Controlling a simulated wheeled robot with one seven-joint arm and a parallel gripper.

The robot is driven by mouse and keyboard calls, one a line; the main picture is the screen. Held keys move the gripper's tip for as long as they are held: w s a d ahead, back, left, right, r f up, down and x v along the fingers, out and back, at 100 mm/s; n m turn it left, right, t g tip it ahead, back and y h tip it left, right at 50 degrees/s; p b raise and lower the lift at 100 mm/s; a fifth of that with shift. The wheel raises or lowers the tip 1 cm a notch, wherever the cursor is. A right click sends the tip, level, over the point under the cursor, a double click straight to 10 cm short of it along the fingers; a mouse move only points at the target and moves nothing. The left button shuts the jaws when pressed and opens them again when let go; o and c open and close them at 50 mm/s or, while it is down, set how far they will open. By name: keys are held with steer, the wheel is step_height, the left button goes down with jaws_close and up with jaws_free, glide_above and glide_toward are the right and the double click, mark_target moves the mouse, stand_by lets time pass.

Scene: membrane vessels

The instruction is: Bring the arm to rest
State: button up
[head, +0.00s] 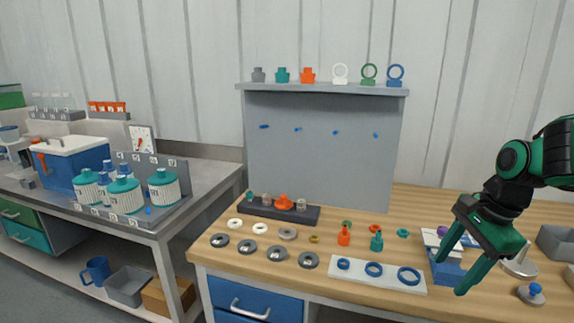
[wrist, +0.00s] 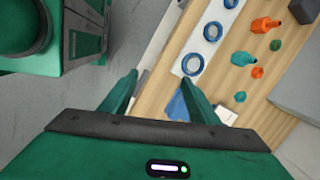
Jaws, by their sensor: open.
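My gripper (head: 457,266) is at the right of the head view, above the front edge of the wooden workbench (head: 225,257). Its two green fingers are apart and nothing shows between them. In the wrist view the fingers (wrist: 160,92) are also spread and empty. Behind the fingers in the head view is a blue block (head: 444,270) with white and purple parts, partly hidden. My arm reaches in from the right edge of the picture.
A white strip with blue rings (head: 392,284) lies left of my gripper. An orange piece (head: 344,236), a teal piece (head: 377,241) and several discs are on the bench. A knobbed weight (head: 531,294) and a grey bin (head: 556,241) are at the right. A grey panel (head: 320,165) stands behind.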

steer(key=s+d+f+n+g, duration=0.1)
steer(key=s+d+n, duration=0.2)
steer(key=s, duration=0.6)
steer(key=s+d+f+n+g+h, duration=0.1)
steer(key=s+d+n, duration=0.1)
steer(key=s+n, duration=0.5)
steer(key=shift+s+d+f+n+h, duration=0.3)
steer(key=shift+s+d+f+n, duration=0.1)
steer(key=shift+s, duration=0.85)
steer(key=shift+w, duration=0.15)
steer(key=shift+w+f, duration=0.25)
steer(key=shift+w, duration=0.25)
